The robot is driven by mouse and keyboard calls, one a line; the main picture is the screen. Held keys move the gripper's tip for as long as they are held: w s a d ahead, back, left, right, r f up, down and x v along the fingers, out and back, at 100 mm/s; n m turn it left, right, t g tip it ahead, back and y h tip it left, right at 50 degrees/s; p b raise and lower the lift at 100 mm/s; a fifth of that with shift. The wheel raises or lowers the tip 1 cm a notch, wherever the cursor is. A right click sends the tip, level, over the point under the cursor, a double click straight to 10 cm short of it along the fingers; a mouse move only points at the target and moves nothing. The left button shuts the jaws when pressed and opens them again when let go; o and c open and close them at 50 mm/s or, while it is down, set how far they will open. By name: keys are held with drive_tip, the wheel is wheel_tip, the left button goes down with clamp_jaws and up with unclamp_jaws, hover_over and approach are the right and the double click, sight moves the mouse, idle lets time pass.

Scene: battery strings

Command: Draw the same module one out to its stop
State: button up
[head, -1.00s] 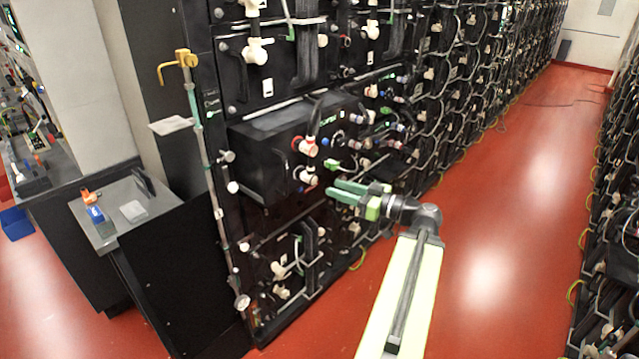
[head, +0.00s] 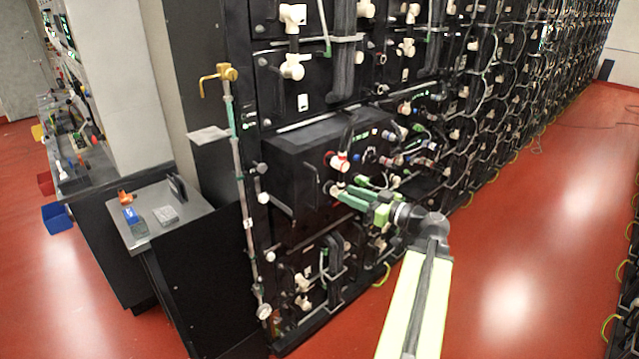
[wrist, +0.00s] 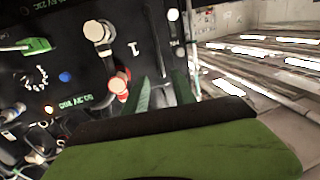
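Module one is a black box (head: 295,160) standing out from the rack in the head view. Its front face carries a "1" in the wrist view (wrist: 134,48), with a red-collared connector (wrist: 119,82) and a white connector (wrist: 97,33). My gripper (head: 347,195) is at the lower part of this front face in the head view. Its two green fingers are apart in the wrist view (wrist: 164,92), with a dark upright bar between them. I cannot tell whether they touch it. The finger tips are partly hidden against the black face.
A rack (head: 440,90) of similar modules with cables runs to the back right. A grey side table (head: 185,208) holds small items at left. A pole with a yellow hook (head: 218,76) stands by the rack corner. Red floor (head: 510,255) is free at right.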

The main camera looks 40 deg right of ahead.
drive_tip(key=x, duration=1.2)
drive_tip(key=shift+w, duration=0.35)
clamp_jaws()
drive_tip(key=shift+s, duration=0.1)
idle(0.5)
